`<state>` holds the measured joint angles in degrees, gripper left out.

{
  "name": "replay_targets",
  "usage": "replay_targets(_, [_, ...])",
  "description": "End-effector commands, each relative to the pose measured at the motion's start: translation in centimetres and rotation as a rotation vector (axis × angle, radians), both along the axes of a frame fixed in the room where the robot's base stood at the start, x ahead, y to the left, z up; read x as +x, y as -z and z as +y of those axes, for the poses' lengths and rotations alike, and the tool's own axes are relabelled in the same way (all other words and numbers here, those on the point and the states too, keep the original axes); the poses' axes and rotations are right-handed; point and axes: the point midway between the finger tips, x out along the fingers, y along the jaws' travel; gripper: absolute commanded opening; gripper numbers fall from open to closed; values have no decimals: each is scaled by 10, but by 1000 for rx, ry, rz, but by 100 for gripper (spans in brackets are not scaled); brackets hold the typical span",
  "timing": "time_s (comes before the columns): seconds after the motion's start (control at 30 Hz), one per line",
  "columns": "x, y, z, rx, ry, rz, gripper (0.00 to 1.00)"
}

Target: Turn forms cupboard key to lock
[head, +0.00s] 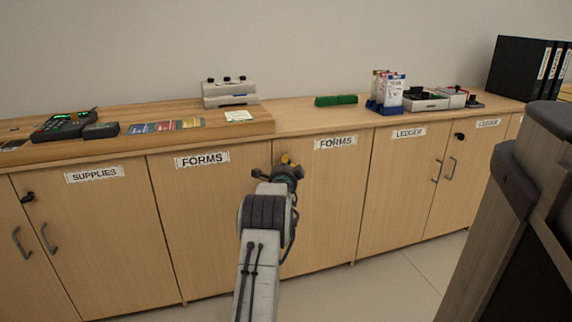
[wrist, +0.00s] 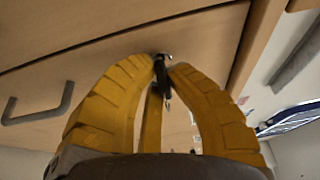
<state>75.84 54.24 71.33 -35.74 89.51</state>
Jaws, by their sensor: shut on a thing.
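The forms cupboard has two wooden doors, a left door (head: 210,215) and a right door (head: 325,210), each with a white FORMS label. My gripper (head: 287,160) is up against the doors near the top of the seam between them, at the lock. The head view hides the key and lock behind my gripper. The key's exact angle is hard to tell. A grey door handle (wrist: 38,108) shows in the wrist view.
The supplies cupboard (head: 100,235) is to the left and the ledger cupboard (head: 395,190) to the right. A dark-topped wooden piece (head: 510,210) stands at front right.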

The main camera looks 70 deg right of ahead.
Motion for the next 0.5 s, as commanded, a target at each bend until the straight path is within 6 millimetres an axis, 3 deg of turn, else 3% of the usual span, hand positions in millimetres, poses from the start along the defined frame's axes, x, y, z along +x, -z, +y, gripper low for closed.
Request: replay_targets(0.5, [1,-1,0,-154,11,206,0])
